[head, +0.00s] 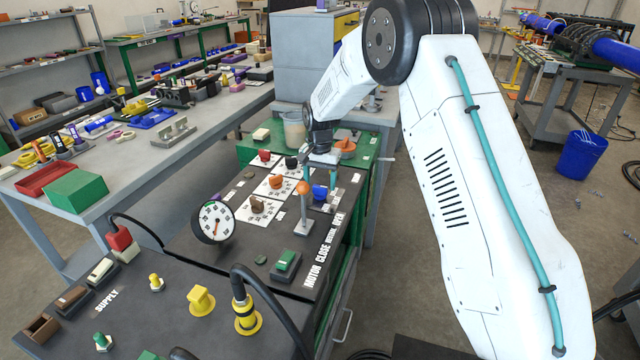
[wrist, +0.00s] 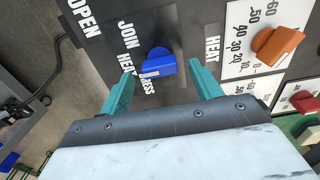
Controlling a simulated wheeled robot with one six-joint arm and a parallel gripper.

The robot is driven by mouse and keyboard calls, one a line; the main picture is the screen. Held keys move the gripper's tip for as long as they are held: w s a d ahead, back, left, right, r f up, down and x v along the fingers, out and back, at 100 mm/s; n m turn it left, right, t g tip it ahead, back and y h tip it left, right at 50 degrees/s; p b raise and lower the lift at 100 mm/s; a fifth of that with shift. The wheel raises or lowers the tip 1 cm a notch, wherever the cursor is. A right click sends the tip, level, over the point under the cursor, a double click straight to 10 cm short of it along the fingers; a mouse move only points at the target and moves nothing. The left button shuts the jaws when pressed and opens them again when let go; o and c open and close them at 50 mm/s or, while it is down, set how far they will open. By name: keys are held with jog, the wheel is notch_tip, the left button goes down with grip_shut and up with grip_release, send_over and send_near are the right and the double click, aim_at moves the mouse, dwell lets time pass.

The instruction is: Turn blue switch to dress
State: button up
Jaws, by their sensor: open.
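The blue switch (wrist: 158,66) sits on the dark panel in the wrist view, beside the white labels JOIN, HEAT and a partly covered DRESS (wrist: 148,84). I cannot tell for sure which label it points to. My gripper (wrist: 163,76) has two teal fingers spread apart, one on each side of the blue switch, with visible gaps to it. In the head view the blue switch (head: 320,193) shows small on the cart's panel, with my gripper (head: 322,180) pointing down over it. Nothing is held between the fingers.
An orange knob (wrist: 277,45) on a white dial plate and a red knob (wrist: 303,101) lie right of the switch. An orange-topped lever (head: 303,205) stands close to the gripper. A round gauge (head: 212,222) and a green button (head: 286,260) are nearer on the panel.

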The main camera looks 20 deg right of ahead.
jog(key=shift+f, duration=0.7)
jog(key=c, duration=1)
jog(key=shift+n, duration=0.3)
jog(key=n, duration=0.4)
jog(key=shift+n, duration=2.6)
